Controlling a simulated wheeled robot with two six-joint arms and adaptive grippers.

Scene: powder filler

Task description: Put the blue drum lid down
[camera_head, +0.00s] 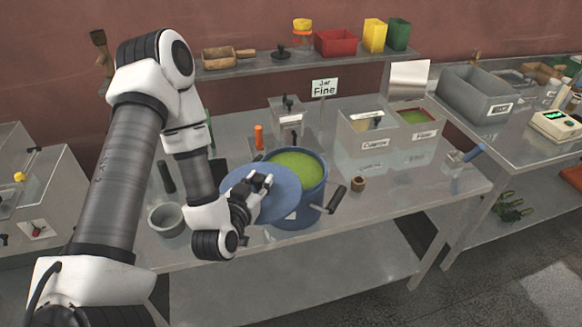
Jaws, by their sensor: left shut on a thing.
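The blue drum (313,196) stands on the steel table and is open at the top, with green powder (297,166) inside. The blue drum lid (283,205) is a flat round disc at the drum's front left, covering part of the drum in this view. My left gripper (262,185) is shut on the lid near its middle. The lid is tilted, and I cannot tell whether it touches the drum. My right gripper is not in view.
A grey bowl (167,220) stands left of the lid. A dark-handled tool (337,199) and a small brown cup (358,184) are right of the drum. Clear bins (366,150) stand behind. The table's front right (420,195) is free.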

